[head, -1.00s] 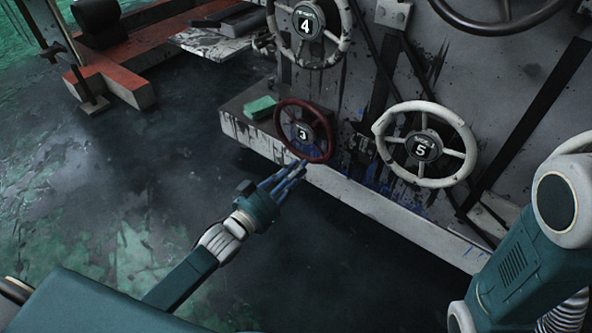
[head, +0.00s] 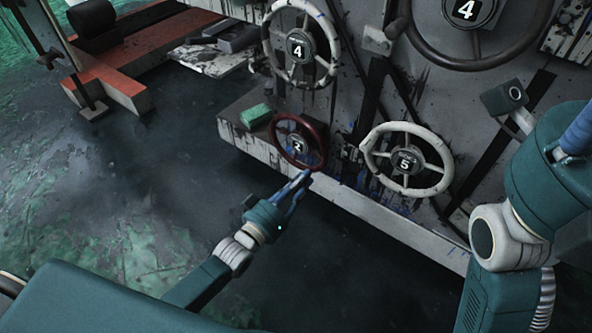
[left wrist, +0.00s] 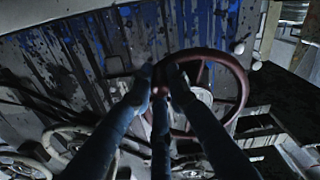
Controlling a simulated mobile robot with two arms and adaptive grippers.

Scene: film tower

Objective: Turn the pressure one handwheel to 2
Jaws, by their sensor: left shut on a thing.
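The red handwheel (head: 322,140) is low on the grey panel, and its hub plate reads 2. My left gripper (head: 306,174) has its blue fingers shut on the lower rim of this wheel. The left wrist view shows the red rim (left wrist: 240,78) with the fingers (left wrist: 160,80) closed at its left side; the exact contact is partly hidden by the fingers. My right arm is at the right edge, with part of a blue finger-like piece (head: 580,130) showing; whether that gripper is open or shut is not clear.
A white handwheel (head: 442,180) reading 5 is right of the red one. Another white handwheel (head: 331,75) reading 4 is above. A dark larger wheel (head: 450,62) also reads 4. A green block (head: 255,114) lies on the ledge beside the red wheel.

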